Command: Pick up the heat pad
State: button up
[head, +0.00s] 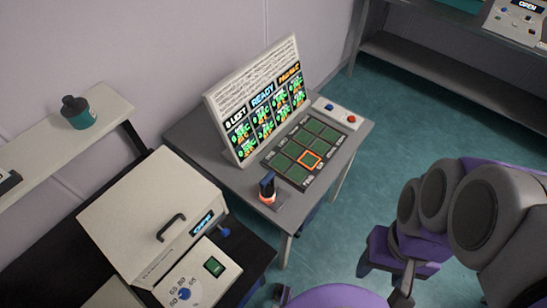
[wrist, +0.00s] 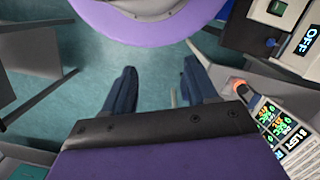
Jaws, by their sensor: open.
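No object is clearly recognisable as the heat pad. The closest match is a dark flat panel (head: 306,152) of green squares on the grey table, one square outlined in orange; I cannot tell whether it is the pad. My gripper (wrist: 160,70) is open in the wrist view, its two dark blue fingers wide apart with nothing between them. The teal floor shows beyond the fingers. In the head view my purple arm is at the lower right, apart from the table, and the gripper is partly cut off by the bottom edge.
A tilted display board (head: 258,100) stands behind the panel. A beige machine (head: 155,225) with a black handle stands lower left. Floor (head: 410,125) is clear at right.

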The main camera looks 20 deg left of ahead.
aim_at(268, 191)
jog(key=u, duration=2.2)
jog(key=k+l+u, duration=0.3)
jog(key=k+l, duration=0.15)
jog(key=l, duration=0.2)
jog(key=k+l+u, duration=0.3)
jog(key=k+l, duration=0.25)
